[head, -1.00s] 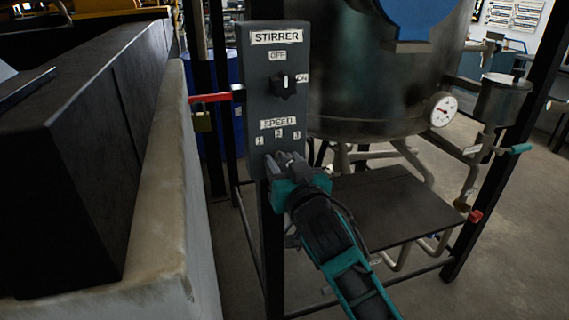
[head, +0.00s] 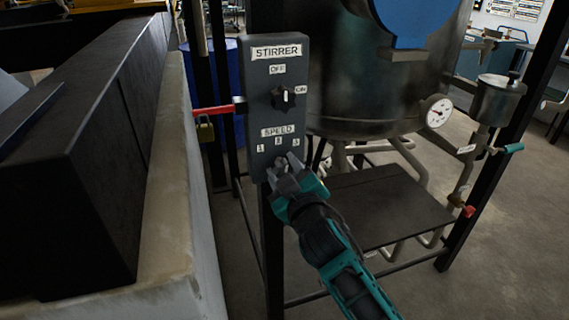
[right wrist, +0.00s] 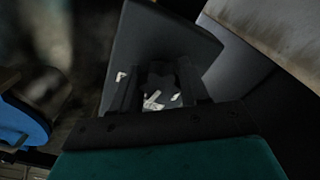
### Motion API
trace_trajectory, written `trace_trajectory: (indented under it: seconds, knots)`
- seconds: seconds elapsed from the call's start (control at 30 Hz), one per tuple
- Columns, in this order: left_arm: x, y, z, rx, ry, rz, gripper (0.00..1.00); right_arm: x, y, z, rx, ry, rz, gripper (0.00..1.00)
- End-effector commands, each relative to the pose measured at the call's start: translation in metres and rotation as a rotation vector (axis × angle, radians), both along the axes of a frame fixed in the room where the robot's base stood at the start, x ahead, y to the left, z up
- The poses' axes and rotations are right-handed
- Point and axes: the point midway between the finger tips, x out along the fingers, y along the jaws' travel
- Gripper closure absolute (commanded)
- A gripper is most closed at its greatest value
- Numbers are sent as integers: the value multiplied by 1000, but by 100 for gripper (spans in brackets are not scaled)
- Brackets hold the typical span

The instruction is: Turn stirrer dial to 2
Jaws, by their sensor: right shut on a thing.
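The grey stirrer box (head: 263,70) has a black OFF/ON knob (head: 285,98) with a white mark, and SPEED labels 1, 2 and 3 (head: 278,141) below it. My right gripper (head: 284,167) is at the lower part of the box, its fingers on either side of the small speed dial (head: 281,161) and shut on it. The right wrist view shows the dark dial (right wrist: 159,82) between the two fingers, with white labels close by. The fingers hide much of the dial, and I cannot tell which number it points to. My left gripper is not in view.
A red lever (head: 212,110) with a padlock (head: 205,131) sticks out left of the box. A steel vessel (head: 350,105) with a gauge (head: 438,112) stands behind to the right. A dark block on a pale ledge (head: 175,200) fills the left.

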Motion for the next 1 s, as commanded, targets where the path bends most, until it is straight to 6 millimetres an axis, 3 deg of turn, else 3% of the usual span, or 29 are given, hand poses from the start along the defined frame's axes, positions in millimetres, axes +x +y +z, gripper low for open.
trace_trajectory:
  seconds: [0.33, 0.9, 0.93, 1.0]
  knots:
    - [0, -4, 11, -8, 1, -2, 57, 0, -3, -5, -148, -35, -5, 86]
    - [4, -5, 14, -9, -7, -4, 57, 1, -4, -6, -175, -41, -7, 86]
    - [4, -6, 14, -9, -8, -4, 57, 1, -4, -6, -174, -41, -7, 53]
    - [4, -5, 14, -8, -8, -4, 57, 1, -4, -6, -174, -42, -7, 46]
